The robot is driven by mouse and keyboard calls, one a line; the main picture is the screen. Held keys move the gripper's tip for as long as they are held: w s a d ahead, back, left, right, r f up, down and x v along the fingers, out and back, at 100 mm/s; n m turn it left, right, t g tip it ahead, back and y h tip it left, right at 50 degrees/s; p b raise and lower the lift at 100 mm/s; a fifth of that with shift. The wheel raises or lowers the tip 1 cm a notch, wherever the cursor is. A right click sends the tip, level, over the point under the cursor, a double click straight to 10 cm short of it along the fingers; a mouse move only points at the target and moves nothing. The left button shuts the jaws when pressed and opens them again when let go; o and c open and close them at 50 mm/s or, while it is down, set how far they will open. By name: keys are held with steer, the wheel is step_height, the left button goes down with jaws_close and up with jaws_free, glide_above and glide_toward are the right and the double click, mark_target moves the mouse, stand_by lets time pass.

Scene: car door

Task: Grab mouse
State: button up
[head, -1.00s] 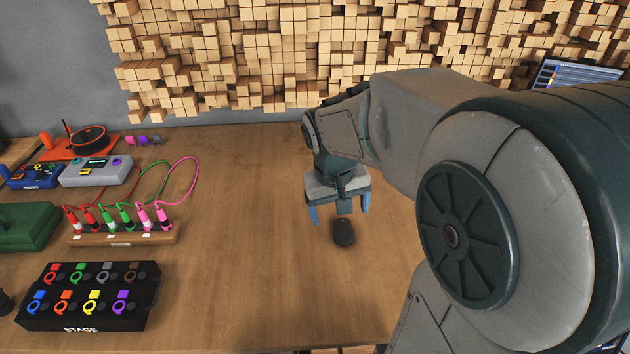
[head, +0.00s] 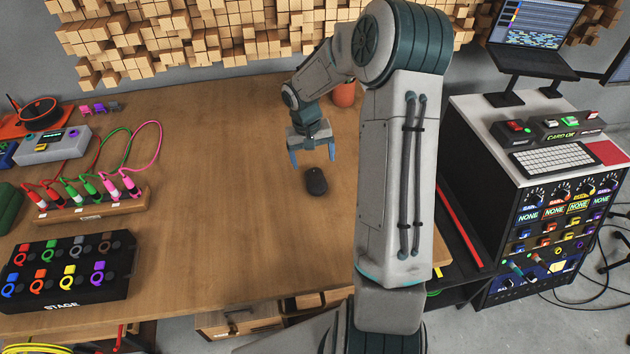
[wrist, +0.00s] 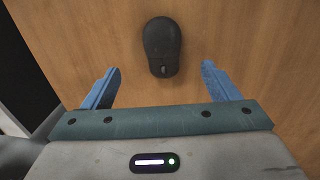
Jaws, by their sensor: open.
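A black computer mouse (head: 316,181) lies on the wooden table (head: 220,220), right of its middle in the head view. My gripper (head: 313,167) is open and empty, with its two blue fingers pointing down just behind the mouse. In the wrist view the mouse (wrist: 162,46) lies beyond the fingertips, roughly centred between the lines of the two fingers. My gripper (wrist: 160,78) is apart from the mouse there. How high the fingers are above the table is hard to tell.
A black STAGE box (head: 68,270) and a wooden cable rack (head: 92,206) stand at the left. An orange-red cup (head: 344,95) stands behind my arm. A white-topped cabinet (head: 500,130) with a keyboard and laptop is at the right. The table around the mouse is clear.

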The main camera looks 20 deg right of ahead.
glide_above(316, 181)
steer(key=f, duration=0.4)
steer(key=shift+w+a+f, duration=0.1)
steer(key=shift+w+f, duration=0.1)
steer(key=shift+f, duration=0.05)
steer(key=shift+s+f+p, duration=0.2)
steer(key=shift+f+p, duration=0.3)
steer(key=shift+f, duration=2.15)
steer(key=c, duration=1.1)
steer(key=shift+r, duration=0.2)
